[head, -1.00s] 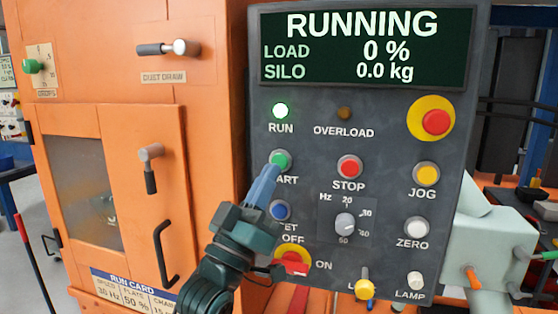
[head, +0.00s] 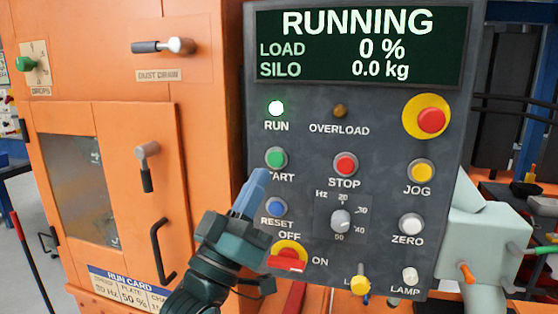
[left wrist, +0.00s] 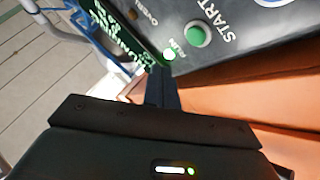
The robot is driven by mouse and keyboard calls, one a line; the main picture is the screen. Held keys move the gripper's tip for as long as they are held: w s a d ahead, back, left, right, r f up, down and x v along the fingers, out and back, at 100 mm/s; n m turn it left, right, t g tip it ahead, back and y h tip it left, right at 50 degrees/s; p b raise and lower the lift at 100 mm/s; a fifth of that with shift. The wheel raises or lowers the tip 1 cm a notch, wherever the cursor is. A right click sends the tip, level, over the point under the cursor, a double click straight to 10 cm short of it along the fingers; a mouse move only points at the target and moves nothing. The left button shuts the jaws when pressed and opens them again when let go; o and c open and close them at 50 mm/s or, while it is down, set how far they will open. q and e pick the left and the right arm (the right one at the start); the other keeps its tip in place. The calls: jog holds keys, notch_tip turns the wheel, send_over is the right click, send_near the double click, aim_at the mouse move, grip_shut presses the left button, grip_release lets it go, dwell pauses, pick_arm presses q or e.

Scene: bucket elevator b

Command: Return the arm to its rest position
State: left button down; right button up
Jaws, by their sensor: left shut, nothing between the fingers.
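My left gripper (head: 251,193) is shut and empty in front of the grey control panel (head: 390,120), with its fingertips just below and left of the green START button (head: 276,157). A gap shows between the fingertips and the button. In the left wrist view, the shut fingers (left wrist: 162,88) point toward the panel, and the START button (left wrist: 196,34) shows beyond them to the upper right. The screen (head: 358,47) reads RUNNING, load 0 %, silo 0.0 kg. The RUN lamp (head: 276,108) glows green. My right gripper is not in view.
The orange machine body (head: 195,110) stands left of the panel, with a protruding dust drain handle (head: 165,46) and door handles (head: 147,165). A pale green-grey part (head: 480,232) sits at right.

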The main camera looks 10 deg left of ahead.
pick_arm(q)
notch_tip(320, 180, down, 22)
jog(key=g+y+p, duration=0.2)
jog(key=g+y, duration=0.2)
jog(key=g, duration=0.3)
jog(key=s+f+m+g+p, duration=0.1)
jog(key=s+f+g, duration=0.2)
jog(key=s+f, duration=0.5)
jog(key=s+f+m+g+y, duration=0.1)
jog(key=s+f+g, duration=0.3)
jog(key=s+f, duration=0.4)
notch_tip(320, 180, down, 6)
jog(key=shift+s+r+m+y+p, duration=0.2)
jog(key=shift+s+m+y+p, duration=0.1)
jog(key=shift+m+p, duration=0.1)
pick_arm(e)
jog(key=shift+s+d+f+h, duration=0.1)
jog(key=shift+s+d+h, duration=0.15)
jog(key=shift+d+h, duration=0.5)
pick_arm(q)
jog(key=shift+w, duration=0.1)
jog(key=shift+d, duration=0.15)
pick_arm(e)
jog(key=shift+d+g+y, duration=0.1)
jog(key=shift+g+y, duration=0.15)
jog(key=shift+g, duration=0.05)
